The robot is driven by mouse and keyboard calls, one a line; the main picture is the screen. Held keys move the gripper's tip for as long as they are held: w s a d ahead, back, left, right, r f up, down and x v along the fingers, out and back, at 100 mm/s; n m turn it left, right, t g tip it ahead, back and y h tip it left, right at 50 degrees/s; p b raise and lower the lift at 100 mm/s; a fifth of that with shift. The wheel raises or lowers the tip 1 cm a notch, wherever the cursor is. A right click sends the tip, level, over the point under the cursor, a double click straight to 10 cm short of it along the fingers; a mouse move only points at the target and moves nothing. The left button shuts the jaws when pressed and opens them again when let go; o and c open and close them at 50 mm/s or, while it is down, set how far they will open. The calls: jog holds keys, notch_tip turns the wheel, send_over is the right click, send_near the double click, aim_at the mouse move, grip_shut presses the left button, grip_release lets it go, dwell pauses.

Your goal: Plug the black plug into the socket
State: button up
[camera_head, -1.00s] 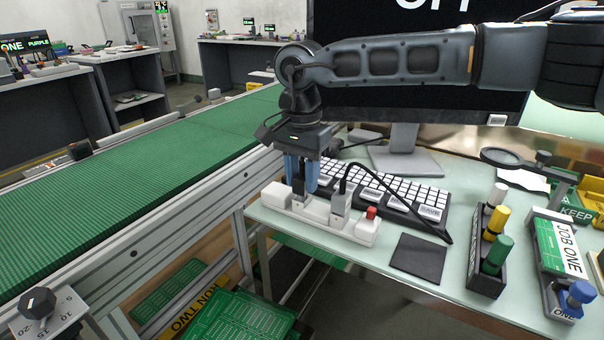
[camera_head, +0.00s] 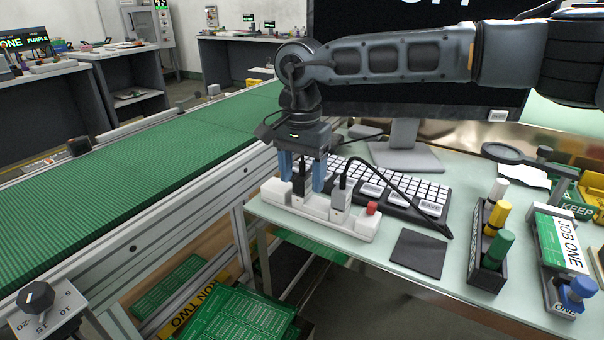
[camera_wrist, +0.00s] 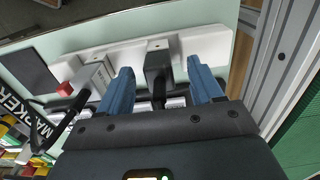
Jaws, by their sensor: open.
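The black plug (camera_head: 299,187) stands upright at the white power strip (camera_head: 316,208), between my two blue fingers. It also shows in the wrist view (camera_wrist: 157,64), with its black cord running back under my gripper. Its lower end meets the strip; I cannot tell how deep it sits in the socket. My gripper (camera_head: 302,180) is open, with a finger on each side of the plug and visible gaps in the wrist view (camera_wrist: 163,88). A grey-white plug (camera_head: 341,196) with a black cord stands in the strip to the right. A red switch (camera_head: 372,208) is at the strip's right end.
A keyboard (camera_head: 390,190) lies behind the strip, and a dark square pad (camera_head: 418,254) to its right. A holder with coloured markers (camera_head: 489,245) stands further right. The green conveyor (camera_head: 150,170) runs along the left, beyond the table edge.

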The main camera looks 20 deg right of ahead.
notch_tip(320, 180, up, 8)
jog(key=shift+f, duration=0.2)
dwell(0.5)
